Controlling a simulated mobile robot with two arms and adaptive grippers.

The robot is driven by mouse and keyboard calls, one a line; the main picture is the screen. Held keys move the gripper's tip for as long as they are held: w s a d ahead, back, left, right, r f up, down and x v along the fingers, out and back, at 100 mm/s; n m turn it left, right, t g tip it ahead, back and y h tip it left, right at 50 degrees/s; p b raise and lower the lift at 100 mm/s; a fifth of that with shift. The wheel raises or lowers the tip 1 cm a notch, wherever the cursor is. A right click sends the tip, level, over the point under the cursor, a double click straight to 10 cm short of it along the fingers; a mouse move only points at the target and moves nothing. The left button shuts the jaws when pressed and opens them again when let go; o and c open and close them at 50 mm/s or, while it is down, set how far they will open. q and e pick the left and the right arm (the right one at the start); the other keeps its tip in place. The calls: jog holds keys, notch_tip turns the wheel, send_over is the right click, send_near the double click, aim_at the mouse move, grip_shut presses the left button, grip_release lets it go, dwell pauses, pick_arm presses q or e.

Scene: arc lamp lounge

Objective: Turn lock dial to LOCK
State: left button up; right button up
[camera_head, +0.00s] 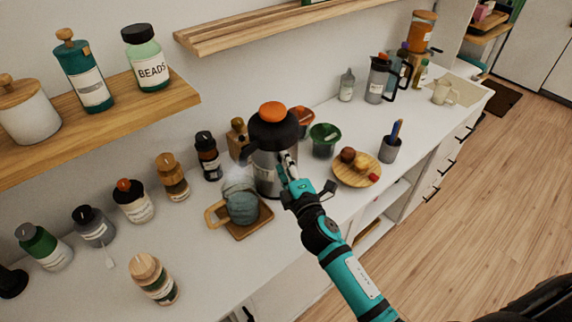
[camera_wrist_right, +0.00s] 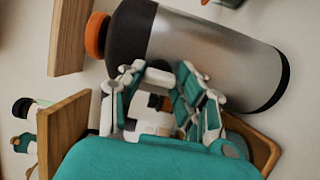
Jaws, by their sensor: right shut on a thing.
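A silver pot (camera_head: 267,172) with a black top and an orange knob (camera_head: 272,111) stands upright on the white counter. It lies sideways across the right wrist view (camera_wrist_right: 210,55). My right gripper (camera_head: 288,168) is at the pot's front, just below the black top. In the right wrist view its fingers (camera_wrist_right: 158,88) are closed around a small part at the pot's side, which appears to be the lock dial. A small dark and orange bit shows between them. The dial's face and any LOCK mark are hidden. My left gripper is not in view.
A blue-grey mug (camera_head: 243,207) sits on a wooden coaster (camera_head: 252,231) left of the pot. A green bowl (camera_head: 324,140) and a wooden plate (camera_head: 372,181) with small items stand to its right. Several jars line the counter at left. A wooden shelf (camera_head: 120,112) hangs above.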

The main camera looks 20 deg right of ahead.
jog(key=o, duration=1.1)
jog(key=shift+o, duration=0.2)
jog(key=s, duration=1.2)
